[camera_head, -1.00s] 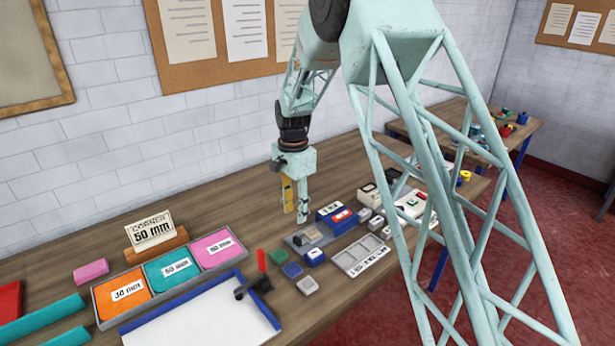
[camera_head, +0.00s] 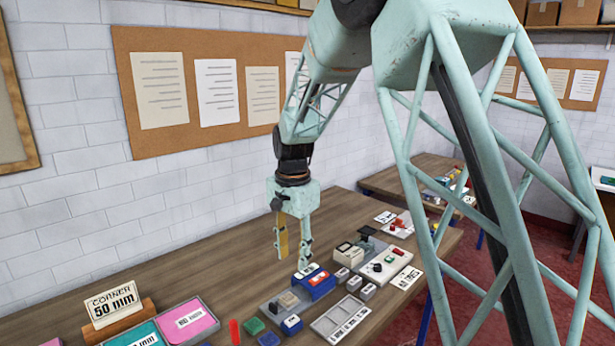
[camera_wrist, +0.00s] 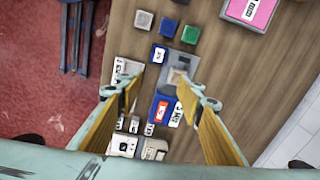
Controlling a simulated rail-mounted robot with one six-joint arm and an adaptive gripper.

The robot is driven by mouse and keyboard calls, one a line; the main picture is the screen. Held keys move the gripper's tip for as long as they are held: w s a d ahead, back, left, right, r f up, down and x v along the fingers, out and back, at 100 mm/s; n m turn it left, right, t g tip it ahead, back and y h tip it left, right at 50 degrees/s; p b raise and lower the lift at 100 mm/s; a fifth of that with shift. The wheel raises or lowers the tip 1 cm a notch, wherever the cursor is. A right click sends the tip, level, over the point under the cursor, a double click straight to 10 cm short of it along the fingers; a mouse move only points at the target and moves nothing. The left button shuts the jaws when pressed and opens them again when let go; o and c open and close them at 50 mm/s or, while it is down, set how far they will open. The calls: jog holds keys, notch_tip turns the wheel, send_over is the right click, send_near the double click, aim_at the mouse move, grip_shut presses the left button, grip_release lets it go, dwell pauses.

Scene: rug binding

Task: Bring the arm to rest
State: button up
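My gripper (camera_head: 292,246) hangs pointing down above the wooden table, in the middle of the head view. Its two fingers, with yellow pads, stand apart and nothing is between them. In the wrist view my gripper (camera_wrist: 160,105) also shows open, with a clear gap over the small parts on the table. The fingertips appear above and behind a blue block with a red and white label (camera_head: 317,282). I cannot tell the exact height.
A grey tray (camera_head: 340,318) and small blocks lie in front of the gripper. A white device (camera_head: 385,265) stands to the right. A "CORNER 50 mm" sign (camera_head: 112,302) and a pink bin (camera_head: 190,322) are at lower left. The table towards the wall is bare.

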jog(key=s+d+r+n+t+b, duration=0.1)
jog(key=s+d+r+n+b, duration=0.1)
jog(key=s+d+r, duration=0.7)
jog(key=s+d+r+n+t+b, duration=0.1)
jog(key=s+d+r+n+b, duration=0.1)
jog(key=s+d+r, duration=0.75)
jog(key=s+d+f+n+b, duration=0.1)
jog(key=s+d+f, duration=0.2)
jog(key=s, duration=1.2)
jog(key=s+d+f+n+t+b, duration=0.1)
jog(key=s+d+f+n+b, duration=0.1)
jog(key=s, duration=1.4)
jog(key=shift+s+d+f+n, duration=0.2)
jog(key=shift+d+f+n, duration=0.1)
jog(key=shift+d+f, duration=0.45)
